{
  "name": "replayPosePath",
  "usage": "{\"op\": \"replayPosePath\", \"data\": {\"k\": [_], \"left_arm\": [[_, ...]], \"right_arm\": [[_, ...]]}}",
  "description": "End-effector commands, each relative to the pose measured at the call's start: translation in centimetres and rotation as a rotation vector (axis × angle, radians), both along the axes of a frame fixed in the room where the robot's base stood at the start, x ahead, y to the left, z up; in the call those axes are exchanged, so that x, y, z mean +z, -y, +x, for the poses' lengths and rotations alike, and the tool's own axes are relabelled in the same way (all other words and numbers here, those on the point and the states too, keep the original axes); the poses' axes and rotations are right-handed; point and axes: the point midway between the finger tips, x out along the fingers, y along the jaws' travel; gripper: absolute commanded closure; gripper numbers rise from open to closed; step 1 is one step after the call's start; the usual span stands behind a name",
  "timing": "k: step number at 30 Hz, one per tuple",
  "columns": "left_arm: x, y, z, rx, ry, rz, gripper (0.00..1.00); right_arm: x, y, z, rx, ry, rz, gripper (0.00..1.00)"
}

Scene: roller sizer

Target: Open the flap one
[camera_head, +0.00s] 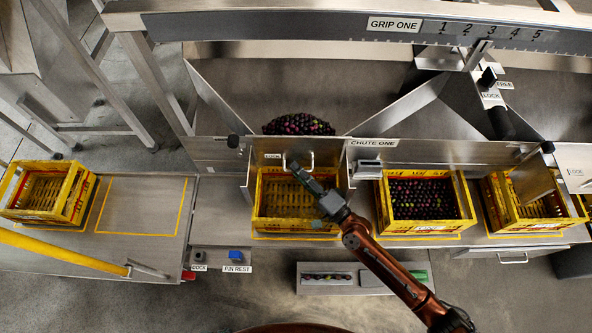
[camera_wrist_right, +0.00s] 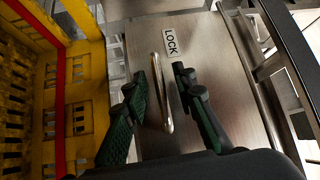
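The flap (camera_head: 325,150) is a grey metal panel at the chute mouth left of the CHUTE ONE label in the head view. It looks closed and carries a bar handle (camera_head: 312,160). In the right wrist view the flap (camera_wrist_right: 225,85) shows a LOCK label and the handle (camera_wrist_right: 162,90). My right gripper (camera_head: 291,167) is at the handle. In the wrist view its fingers (camera_wrist_right: 160,95) are apart, one on each side of the handle, with visible gaps. I cannot tell how deep the handle sits between them. My left gripper is not in view.
Dark fruit (camera_head: 298,124) lies behind the flap. An empty yellow crate (camera_head: 262,212) stands below my right gripper. A fruit-filled crate (camera_head: 469,207) stands to its right, and another yellow crate (camera_head: 78,205) at far left. A tray (camera_head: 310,287) lies in front.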

Motion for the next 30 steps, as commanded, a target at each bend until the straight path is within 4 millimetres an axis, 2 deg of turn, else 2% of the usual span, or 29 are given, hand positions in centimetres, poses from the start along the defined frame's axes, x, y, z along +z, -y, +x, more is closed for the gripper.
{"op": "replayPosePath", "data": {"k": [10, 21, 30], "left_arm": [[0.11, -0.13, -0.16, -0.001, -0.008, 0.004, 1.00], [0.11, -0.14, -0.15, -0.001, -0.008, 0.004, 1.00], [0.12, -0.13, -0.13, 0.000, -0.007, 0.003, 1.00]], "right_arm": [[-0.04, -0.55, 0.35, 0.003, -0.001, -0.001, 0.75], [-0.04, -0.53, 0.35, 0.003, -0.001, -0.001, 1.00], [-0.08, -0.52, 0.34, 0.003, -0.001, -0.002, 1.00]]}}
